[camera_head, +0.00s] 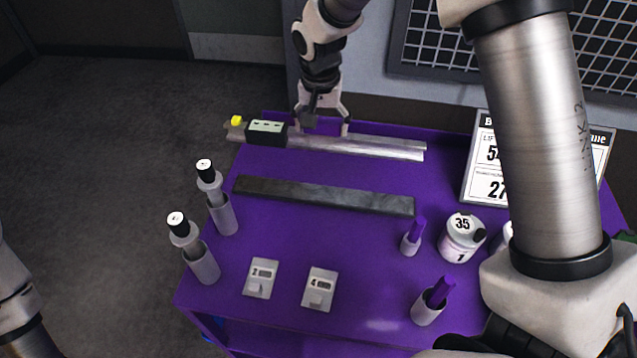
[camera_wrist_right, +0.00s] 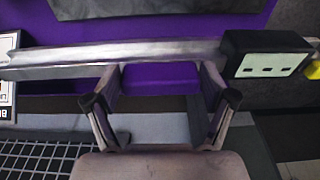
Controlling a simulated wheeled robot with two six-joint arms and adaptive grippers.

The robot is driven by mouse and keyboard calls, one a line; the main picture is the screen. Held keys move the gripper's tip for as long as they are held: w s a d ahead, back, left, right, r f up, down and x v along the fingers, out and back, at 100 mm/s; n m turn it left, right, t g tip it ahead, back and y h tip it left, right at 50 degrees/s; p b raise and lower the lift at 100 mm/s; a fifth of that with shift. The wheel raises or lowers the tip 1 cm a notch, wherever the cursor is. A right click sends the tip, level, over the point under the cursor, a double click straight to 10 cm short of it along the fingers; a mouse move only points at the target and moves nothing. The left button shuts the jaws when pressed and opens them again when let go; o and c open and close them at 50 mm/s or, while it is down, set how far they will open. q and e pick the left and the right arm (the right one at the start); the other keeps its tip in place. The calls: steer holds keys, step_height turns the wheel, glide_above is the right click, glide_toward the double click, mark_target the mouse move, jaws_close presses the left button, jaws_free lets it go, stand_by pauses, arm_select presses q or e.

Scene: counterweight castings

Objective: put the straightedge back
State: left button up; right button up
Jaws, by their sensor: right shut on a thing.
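The straightedge appears to be the long silver bar (camera_head: 365,149) along the far side of the purple table (camera_head: 300,173). A black block with a pale marked face (camera_head: 266,132) sits on its left part, and a yellow piece (camera_head: 236,121) is at its left end. My right gripper (camera_head: 322,128) is at the bar's far side, right of the block, fingers pointing down. In the wrist view the fingertips (camera_wrist_right: 160,82) meet the edge of the silver bar (camera_wrist_right: 140,53). The grip itself is partly hidden. My left gripper is out of view.
A long dark bar (camera_head: 325,196) lies in front of the silver one. Two bottles (camera_head: 222,212) stand at the left edge. Small grey devices (camera_head: 320,289), purple-topped holders (camera_head: 428,306) and a white jar (camera_head: 462,238) are nearer. A sign (camera_head: 482,160) stands at back right.

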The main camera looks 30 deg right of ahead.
step_height(320, 180, down, 4)
steer(key=s+b, duration=0.2)
steer(key=p, duration=0.3)
glide_above(322, 196)
step_height(322, 196, down, 10)
steer(key=shift+w+f, duration=0.15)
steer(key=shift+f, duration=0.2)
steer(key=o, duration=1.6)
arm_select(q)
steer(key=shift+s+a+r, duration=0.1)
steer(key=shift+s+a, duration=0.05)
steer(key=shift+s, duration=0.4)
arm_select(e)
steer(key=shift+s+r, duration=0.1)
steer(key=shift+s, duration=0.1)
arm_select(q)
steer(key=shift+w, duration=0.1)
arm_select(e)
steer(key=shift+w+r, duration=0.1)
